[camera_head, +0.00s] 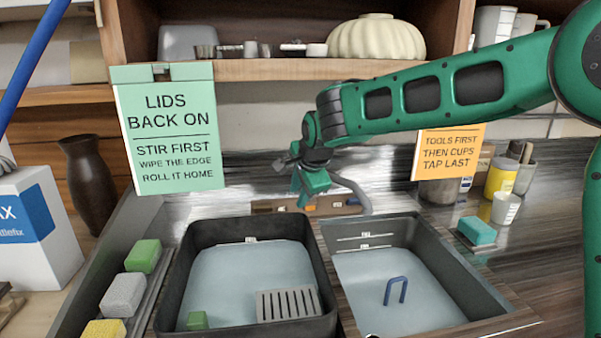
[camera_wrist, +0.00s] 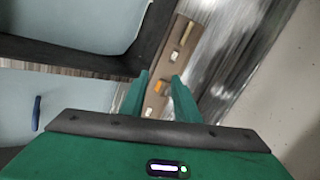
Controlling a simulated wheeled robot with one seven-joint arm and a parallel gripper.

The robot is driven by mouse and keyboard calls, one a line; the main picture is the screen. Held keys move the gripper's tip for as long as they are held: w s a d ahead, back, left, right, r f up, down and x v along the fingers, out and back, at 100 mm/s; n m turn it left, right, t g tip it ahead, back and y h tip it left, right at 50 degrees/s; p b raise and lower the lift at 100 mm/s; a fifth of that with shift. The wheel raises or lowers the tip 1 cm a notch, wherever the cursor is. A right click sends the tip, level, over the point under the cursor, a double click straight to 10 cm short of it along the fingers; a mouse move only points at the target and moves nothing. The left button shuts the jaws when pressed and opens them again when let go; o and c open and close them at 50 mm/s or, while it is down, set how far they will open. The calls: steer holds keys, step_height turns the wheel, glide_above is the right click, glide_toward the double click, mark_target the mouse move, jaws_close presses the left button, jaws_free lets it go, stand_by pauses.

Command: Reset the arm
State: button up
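My green arm reaches in from the right in the head view. My gripper (camera_head: 305,196) hangs above the back edge of the two basins, with its fingers pointing down. In the wrist view my gripper (camera_wrist: 160,80) has its two green fingers apart, with nothing held between them. Behind the gap lies a brown strip (camera_wrist: 181,25) with small white, yellow and orange pieces. This strip also shows behind the basins in the head view (camera_head: 262,207), partly hidden by my gripper.
A left basin (camera_head: 180,275) holds pale liquid, a grey grate (camera_head: 288,303) and a green block (camera_head: 198,320). A right basin (camera_head: 470,290) holds a blue handle (camera_head: 396,290). Several sponges (camera_head: 122,295) line the left. A shelf (camera_head: 290,69) overhangs; a dark vase (camera_head: 92,185) stands left.

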steer(key=s+d+f+n+g+h, duration=0.15)
steer(key=s+d+n, duration=0.25)
steer(key=s+d, duration=0.65)
steer(key=s+d+f+n+h, duration=0.15)
steer(key=s+d+n, duration=0.35)
steer(key=d, duration=1.1)
steer(key=s+d+f+g, duration=0.1)
steer(key=s+d, duration=0.3)
steer(key=s, duration=0.1)
steer(key=s+d+f, duration=0.2)
steer(key=s+d, duration=0.2)
steer(key=s, duration=0.2)
steer(key=s+d+f+g, duration=0.1)
steer(key=s+d, duration=0.3)
steer(key=s, duration=0.2)
steer(key=shift+d+f+n+g, duration=0.3)
steer(key=shift+d+n+g, duration=0.05)
steer(key=shift+d+n, duration=0.05)
steer(key=s+d+m+g, duration=0.2)
steer(key=s+d+m, duration=0.1)
steer(key=s, duration=0.7)
steer(key=shift+s+d+f+m+g+y, duration=0.3)
steer(key=shift+d+f+m+g, duration=0.1)
steer(key=shift+d, duration=0.5)
